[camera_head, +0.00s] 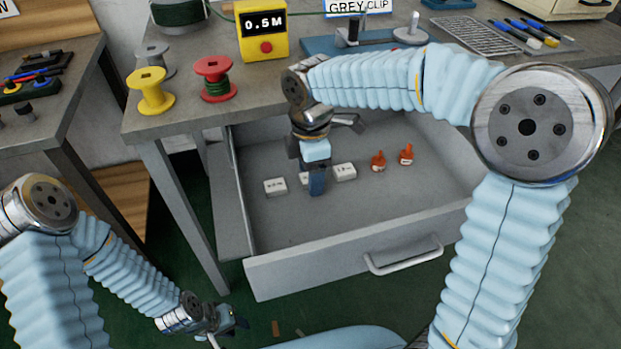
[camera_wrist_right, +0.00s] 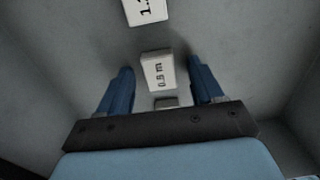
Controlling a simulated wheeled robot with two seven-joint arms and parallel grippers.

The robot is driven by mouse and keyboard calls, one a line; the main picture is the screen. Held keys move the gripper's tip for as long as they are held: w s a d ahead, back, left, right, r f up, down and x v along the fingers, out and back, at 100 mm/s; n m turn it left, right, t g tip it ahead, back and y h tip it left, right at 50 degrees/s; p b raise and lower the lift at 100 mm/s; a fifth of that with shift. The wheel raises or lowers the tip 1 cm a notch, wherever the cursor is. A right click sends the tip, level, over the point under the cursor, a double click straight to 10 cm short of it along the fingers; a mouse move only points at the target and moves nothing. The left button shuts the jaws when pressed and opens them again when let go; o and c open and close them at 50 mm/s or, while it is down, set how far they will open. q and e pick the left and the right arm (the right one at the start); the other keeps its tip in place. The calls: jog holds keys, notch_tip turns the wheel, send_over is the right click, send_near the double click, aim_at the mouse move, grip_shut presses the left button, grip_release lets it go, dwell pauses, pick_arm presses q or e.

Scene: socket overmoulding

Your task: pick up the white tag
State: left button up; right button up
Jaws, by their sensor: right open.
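Three white tags lie on the floor of the open drawer. In the head view one tag (camera_head: 275,187) is at the left, one (camera_head: 344,172) at the right, and the middle one (camera_head: 304,179) is mostly hidden by my right gripper (camera_head: 317,185). In the right wrist view a tag printed "0.5 m" (camera_wrist_right: 158,70) lies between the open fingers of my right gripper (camera_wrist_right: 160,82). Another tag (camera_wrist_right: 146,10) is cut off at the top edge, and a third (camera_wrist_right: 166,103) shows partly above the gripper's dark bar. My left gripper (camera_head: 228,322) hangs low at the left, empty, its jaws unclear.
Two orange-red pieces (camera_head: 378,162) stand in the drawer right of the tags. The drawer's front wall (camera_head: 345,262) and side walls surround the gripper. Spools (camera_head: 214,80) and a yellow "0.5M" box (camera_head: 262,30) stand on the bench above. The drawer's front floor is clear.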

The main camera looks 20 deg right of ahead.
jog(key=c, duration=1.1)
jog(key=shift+r, duration=0.55)
jog(key=r, duration=0.2)
jog(key=shift+s+a+r, duration=0.1)
jog(key=shift+s+r, duration=0.15)
jog(key=shift+r, duration=0.1)
jog(key=s+a+r, duration=0.1)
jog(key=s+r, duration=0.2)
jog(key=s, duration=0.1)
jog(key=s+a+r, duration=0.1)
jog(key=s+r, duration=0.2)
jog(key=s, duration=0.1)
jog(key=s+a+r, duration=0.1)
jog(key=s+r, duration=0.2)
jog(key=s, duration=0.2)
jog(key=shift+s+r, duration=0.1)
